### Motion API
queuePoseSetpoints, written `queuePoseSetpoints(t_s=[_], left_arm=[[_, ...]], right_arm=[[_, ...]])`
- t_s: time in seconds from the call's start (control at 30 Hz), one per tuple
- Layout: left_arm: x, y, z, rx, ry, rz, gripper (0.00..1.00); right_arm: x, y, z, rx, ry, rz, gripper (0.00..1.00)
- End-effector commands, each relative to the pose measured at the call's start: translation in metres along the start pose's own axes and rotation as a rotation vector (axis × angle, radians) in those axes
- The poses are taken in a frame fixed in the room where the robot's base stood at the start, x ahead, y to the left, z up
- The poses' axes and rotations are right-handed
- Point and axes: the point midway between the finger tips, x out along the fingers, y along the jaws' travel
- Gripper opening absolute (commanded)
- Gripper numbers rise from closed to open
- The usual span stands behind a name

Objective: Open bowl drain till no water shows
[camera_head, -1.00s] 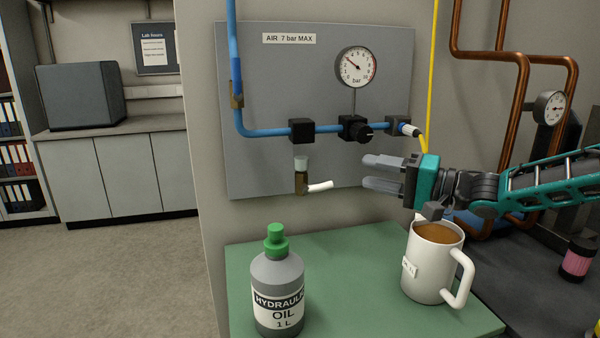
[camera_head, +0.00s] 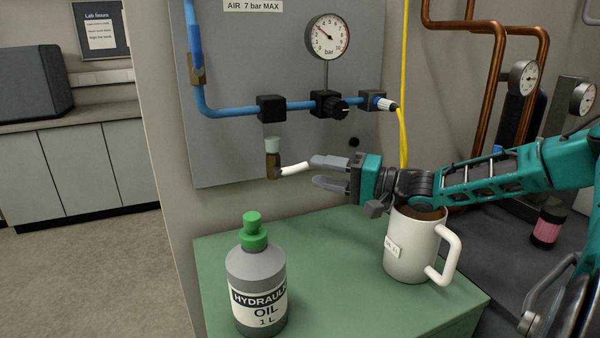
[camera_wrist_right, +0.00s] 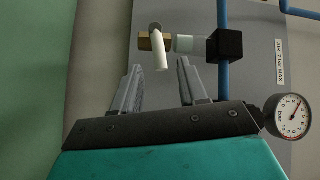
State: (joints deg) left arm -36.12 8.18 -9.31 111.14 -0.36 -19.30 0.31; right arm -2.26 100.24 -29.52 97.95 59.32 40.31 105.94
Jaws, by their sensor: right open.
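The small pale, translucent bowl (camera_head: 272,144) hangs under the blue air line on the grey panel. Whether water stands in it is too small to tell. Below it is a brass drain body (camera_head: 273,167) with a white lever (camera_head: 293,169) sticking out to the right. My right gripper (camera_head: 314,171) is open, its fingertips at the lever's free end. In the right wrist view the white lever (camera_wrist_right: 161,52) points between the two spread fingers (camera_wrist_right: 159,78), with gaps on both sides. The bowl (camera_wrist_right: 188,44) shows there too. My left gripper is not in view.
A hydraulic oil bottle (camera_head: 256,285) and a white mug (camera_head: 410,250) of brown liquid stand on the green bench (camera_head: 330,275). The mug is just under my right wrist. A gauge (camera_head: 327,37), black fittings and a yellow hose (camera_head: 404,140) are above.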

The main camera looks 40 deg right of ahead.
Motion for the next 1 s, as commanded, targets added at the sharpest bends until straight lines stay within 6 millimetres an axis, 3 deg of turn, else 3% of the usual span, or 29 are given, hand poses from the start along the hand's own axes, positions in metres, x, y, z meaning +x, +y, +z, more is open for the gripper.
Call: queuePoseSetpoints(t_s=[0.53, 1.0], left_arm=[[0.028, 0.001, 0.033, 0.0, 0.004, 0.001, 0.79], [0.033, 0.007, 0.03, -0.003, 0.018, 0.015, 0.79]], right_arm=[[0.04, 0.005, -0.001, -0.002, 0.004, 0.006, 0.43], [0.057, 0.0, -0.001, 0.001, 0.003, 0.002, 0.43]])
